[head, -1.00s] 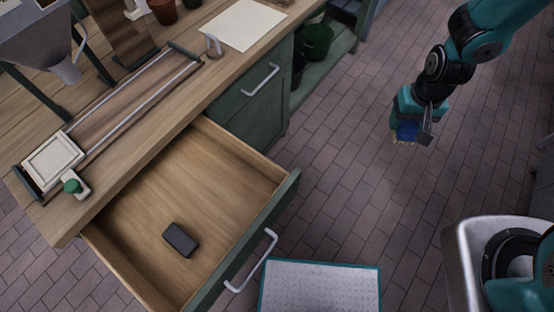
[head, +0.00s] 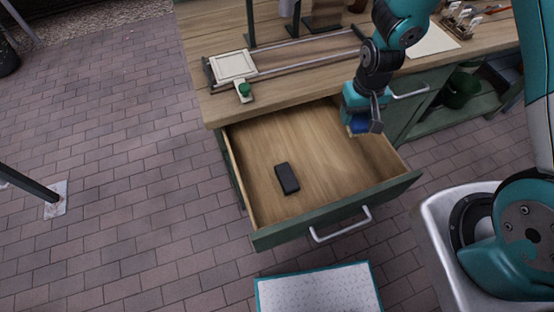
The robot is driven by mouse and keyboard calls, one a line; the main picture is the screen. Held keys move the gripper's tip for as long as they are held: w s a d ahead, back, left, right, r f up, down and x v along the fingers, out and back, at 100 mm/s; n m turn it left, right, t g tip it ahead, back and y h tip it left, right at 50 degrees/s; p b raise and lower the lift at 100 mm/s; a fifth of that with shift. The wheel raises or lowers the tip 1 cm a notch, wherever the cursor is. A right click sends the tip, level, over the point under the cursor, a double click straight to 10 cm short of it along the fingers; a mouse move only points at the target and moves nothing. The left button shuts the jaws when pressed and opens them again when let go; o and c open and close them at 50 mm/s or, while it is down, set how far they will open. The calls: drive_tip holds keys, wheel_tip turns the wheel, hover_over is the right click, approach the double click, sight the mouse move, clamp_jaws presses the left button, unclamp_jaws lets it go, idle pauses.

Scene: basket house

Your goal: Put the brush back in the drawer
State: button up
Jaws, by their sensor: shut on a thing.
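The drawer (head: 250,201) of the green workbench stands open, with a bare wooden inside. A small black block (head: 287,178) lies in it, left of the middle. My gripper (head: 360,126) is over the right back part of the drawer, by the bench's front edge. It is shut on the brush (head: 357,125), of which a blue body and a thin pale bristle edge show below the jaws. The brush appears to be above the drawer floor; the exact height is hard to tell. The jaws hide part of the brush.
The wooden benchtop (head: 283,77) carries a rail fixture with a white plate (head: 234,66) and a green knob (head: 244,90). A white patterned panel (head: 318,290) is in front of the drawer. A green pot (head: 462,88) stands on the shelf at right.

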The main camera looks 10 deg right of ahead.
sight(316, 166)
drive_tip(key=a+f+n+b, duration=0.2)
drive_tip(key=a+b, duration=0.5)
drive_tip(key=b, duration=1.3)
wheel_tip(316, 166, down, 19)
drive_tip(key=shift+r+b, duration=0.1)
drive_tip(key=shift+b, duration=0.95)
drive_tip(key=shift+f, duration=0.2)
drive_tip(key=o, duration=1)
drive_tip(key=shift+c, duration=0.2)
drive_tip(key=shift+r, duration=0.1)
